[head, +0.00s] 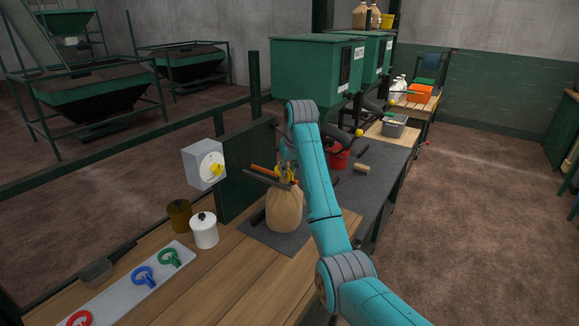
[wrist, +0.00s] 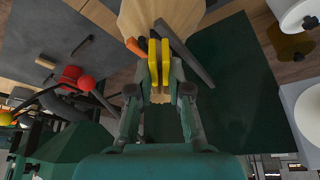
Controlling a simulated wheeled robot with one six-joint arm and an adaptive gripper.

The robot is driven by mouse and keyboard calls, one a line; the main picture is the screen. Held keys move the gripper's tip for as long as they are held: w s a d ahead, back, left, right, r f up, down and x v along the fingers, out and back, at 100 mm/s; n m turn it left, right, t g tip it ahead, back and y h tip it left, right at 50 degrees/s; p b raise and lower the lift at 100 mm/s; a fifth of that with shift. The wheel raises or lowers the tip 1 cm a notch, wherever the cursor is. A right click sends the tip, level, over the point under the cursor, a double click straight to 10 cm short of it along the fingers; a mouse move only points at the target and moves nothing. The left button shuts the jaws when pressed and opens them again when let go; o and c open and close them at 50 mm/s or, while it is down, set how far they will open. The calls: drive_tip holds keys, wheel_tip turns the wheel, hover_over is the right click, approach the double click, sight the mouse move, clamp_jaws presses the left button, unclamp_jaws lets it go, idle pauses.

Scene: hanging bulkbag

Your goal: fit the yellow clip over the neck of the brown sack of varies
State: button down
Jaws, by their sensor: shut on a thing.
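The brown sack (head: 285,210) stands upright on the dark mat, with its gathered neck at the top. In the wrist view the sack (wrist: 160,14) is at the top centre, and a tan piece of its neck shows between my fingers. My gripper (head: 287,168) is at the neck; in the wrist view my gripper (wrist: 160,82) is shut on the yellow clip (wrist: 153,60). The clip's two yellow arms lie side by side against the neck. It also shows in the head view (head: 283,174), small and partly hidden. I cannot tell whether it encloses the neck.
An orange bar (head: 264,170) and a grey bar (head: 266,179) lie close beside the neck. A dark green panel (head: 246,170) stands behind left. A white tray (head: 130,283) holds coloured clips. A white canister (head: 204,231) and red bucket (head: 337,156) are nearby.

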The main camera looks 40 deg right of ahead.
sight(289, 171)
drive_tip(key=shift+f, duration=1.2)
drive_tip(key=shift+c, duration=2.3)
unclamp_jaws()
drive_tip(key=shift+r, duration=0.1)
drive_tip(key=shift+r, duration=4.85)
drive_tip(key=shift+s, duration=0.1)
